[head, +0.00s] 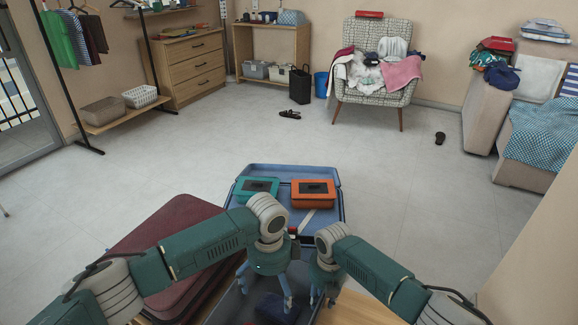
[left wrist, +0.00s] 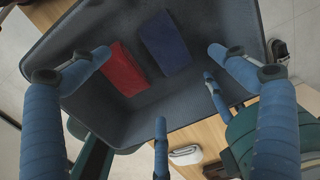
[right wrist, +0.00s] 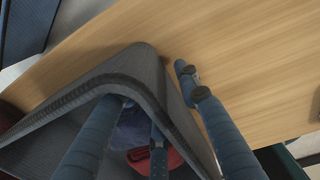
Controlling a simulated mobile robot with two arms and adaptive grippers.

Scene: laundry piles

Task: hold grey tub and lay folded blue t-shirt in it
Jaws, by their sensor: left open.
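The grey tub (left wrist: 85,110) stands on a wooden surface. The folded blue t-shirt (left wrist: 164,42) lies flat on the tub floor, beside a folded red cloth (left wrist: 124,72). My left gripper (head: 268,290) is open and empty above the tub, its fingers spread apart and clear of the blue cloth. My right gripper (head: 324,290) straddles the tub's rim (right wrist: 147,62), with one finger outside and the others inside, closed on the wall. In the head view, my arms hide much of the tub; the blue cloth (head: 276,308) shows dimly between the fingers.
A blue open case (head: 264,171) with a teal box (head: 257,188) and an orange box (head: 313,193) lies beyond the tub. A dark red suitcase (head: 165,222) lies at the left. Wooden surface (right wrist: 245,50) is bare beside the tub. The floor beyond is mostly clear.

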